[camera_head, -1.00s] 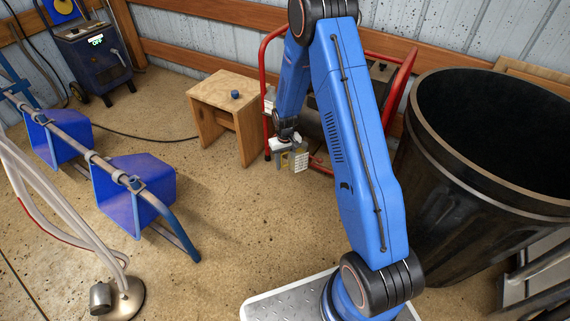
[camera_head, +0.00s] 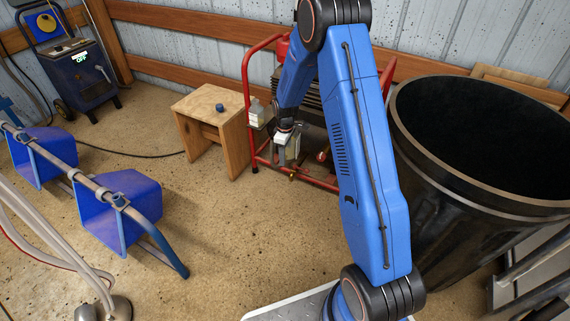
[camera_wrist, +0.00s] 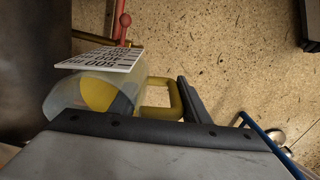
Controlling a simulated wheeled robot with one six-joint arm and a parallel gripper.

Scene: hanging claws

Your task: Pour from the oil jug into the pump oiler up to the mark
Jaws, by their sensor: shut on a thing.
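My gripper (camera_head: 285,138) is shut on a translucent jug (camera_head: 291,153), low in front of the red-framed machine. In the wrist view the jug (camera_wrist: 60,95) has a yellow handle (camera_wrist: 162,98), a dark yellow patch showing through its wall, and a white plate with black numbers. I take it to be the oil jug; its opening and exact tilt cannot be made out. A small pale bottle-like container (camera_head: 257,113) is at the left side of the red frame, left of my gripper. I cannot tell whether it is the pump oiler.
The machine's red tube frame (camera_head: 247,85) stands close around my gripper. A wooden stool (camera_head: 205,103) with a small blue cap (camera_head: 220,107) stands left. A black bin (camera_head: 450,190) stands right. The left-centre floor is open.

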